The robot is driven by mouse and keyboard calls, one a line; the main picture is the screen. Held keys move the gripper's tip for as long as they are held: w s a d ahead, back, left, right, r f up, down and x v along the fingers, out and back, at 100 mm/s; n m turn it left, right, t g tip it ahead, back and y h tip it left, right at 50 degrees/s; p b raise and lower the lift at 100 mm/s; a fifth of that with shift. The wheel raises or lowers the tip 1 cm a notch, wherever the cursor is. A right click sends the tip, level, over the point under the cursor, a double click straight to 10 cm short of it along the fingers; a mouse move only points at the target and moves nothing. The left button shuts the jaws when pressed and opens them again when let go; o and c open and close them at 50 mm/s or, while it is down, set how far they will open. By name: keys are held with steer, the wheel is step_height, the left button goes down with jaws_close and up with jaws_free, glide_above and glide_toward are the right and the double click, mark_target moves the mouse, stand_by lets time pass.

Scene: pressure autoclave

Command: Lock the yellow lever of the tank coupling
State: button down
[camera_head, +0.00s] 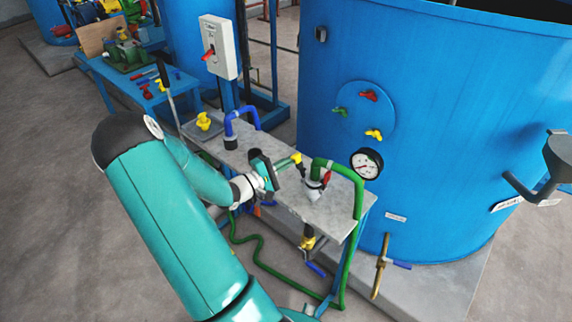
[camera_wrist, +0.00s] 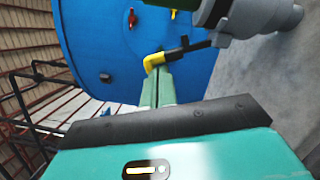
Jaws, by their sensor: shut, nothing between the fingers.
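The yellow lever (camera_head: 296,158) sits at the left of the tank coupling (camera_head: 313,183) on the grey bench top. In the wrist view the yellow lever (camera_wrist: 153,62) is a bent yellow grip on a black stem, which runs right to the grey coupling body (camera_wrist: 240,18). My gripper (camera_head: 284,164) is at the left of the lever in the head view. In the wrist view the green fingers of my gripper (camera_wrist: 160,76) are shut and empty, with their tips right at the yellow grip. I cannot tell whether they touch it.
A green hose (camera_head: 358,197) arches from the coupling over the bench (camera_head: 325,221). A red handle (camera_head: 327,178) is close to the coupling's right. A gauge (camera_head: 367,163) and the big blue tank (camera_head: 450,120) stand behind.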

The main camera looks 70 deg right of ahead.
steer(key=m, duration=0.1)
steer(key=s+r+m, duration=0.1)
steer(key=m, duration=0.1)
steer(key=shift+s+a+r+y, duration=0.15)
steer(key=shift+s+a+y, duration=0.15)
steer(key=shift+a+y, duration=0.1)
steer(key=shift+s+a+r, duration=0.15)
steer(key=shift+s, duration=0.3)
steer(key=shift+w, duration=0.5)
steer(key=w+a, duration=0.6)
steer(key=w, duration=0.2)
steer(key=shift+w+a, duration=0.2)
steer(key=shift+w, duration=0.2)
